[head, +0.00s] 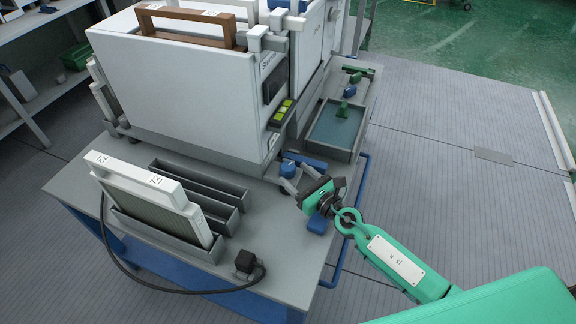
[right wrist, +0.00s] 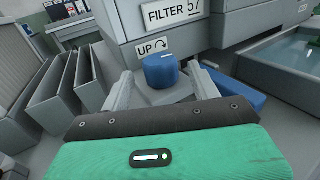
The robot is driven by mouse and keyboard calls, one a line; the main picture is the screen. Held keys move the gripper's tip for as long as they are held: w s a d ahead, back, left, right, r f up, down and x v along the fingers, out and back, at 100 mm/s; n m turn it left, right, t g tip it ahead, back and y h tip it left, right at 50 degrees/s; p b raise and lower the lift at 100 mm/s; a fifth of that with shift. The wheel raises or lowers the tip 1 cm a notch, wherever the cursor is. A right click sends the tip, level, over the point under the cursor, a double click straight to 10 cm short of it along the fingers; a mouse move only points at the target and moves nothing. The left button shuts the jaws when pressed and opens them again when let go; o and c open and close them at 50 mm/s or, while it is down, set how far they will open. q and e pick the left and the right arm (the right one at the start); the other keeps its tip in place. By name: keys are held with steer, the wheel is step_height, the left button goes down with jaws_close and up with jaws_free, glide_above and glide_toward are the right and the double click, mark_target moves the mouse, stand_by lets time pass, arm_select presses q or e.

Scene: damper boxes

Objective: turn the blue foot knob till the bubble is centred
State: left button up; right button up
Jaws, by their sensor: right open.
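The blue foot knob (head: 288,169) sits at the near bottom corner of the big white filter box (head: 190,90). It also shows in the right wrist view (right wrist: 161,70), below an "UP" label with a curved arrow. My right gripper (head: 292,175) is open, with its grey fingers on either side of the knob; I cannot tell whether they touch it. A yellow-green level vial (head: 283,110) is on the box's front edge; its bubble is too small to make out. My left gripper is not in view.
A slotted grey rack (head: 205,190) with a white filter panel (head: 150,198) stands left on the bench. A black block with a cable (head: 245,261) lies at the front. A blue piece (head: 318,223) lies under my right gripper.

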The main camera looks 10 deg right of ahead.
mark_target(291, 174)
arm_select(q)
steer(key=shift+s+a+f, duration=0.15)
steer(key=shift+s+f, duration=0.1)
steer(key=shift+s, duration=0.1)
arm_select(e)
steer(key=shift+x, duration=2.15)
steer(key=c, duration=1)
steer(key=shift+o, duration=0.2)
steer(key=shift+r+p, duration=0.1)
steer(key=shift+p, duration=0.25)
steer(key=m+h+p, duration=0.1)
steer(key=p, duration=0.1)
steer(key=m+t+h+p, duration=0.1)
steer(key=h+p, duration=0.1)
steer(key=shift+a+r+m+t, duration=0.1)
steer(key=shift+r+m+t, duration=0.05)
steer(key=shift+m+t, duration=0.15)
arm_select(q)
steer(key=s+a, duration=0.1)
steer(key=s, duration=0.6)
steer(key=shift+p, duration=0.3)
arm_select(e)
steer(key=shift+h, duration=0.7)
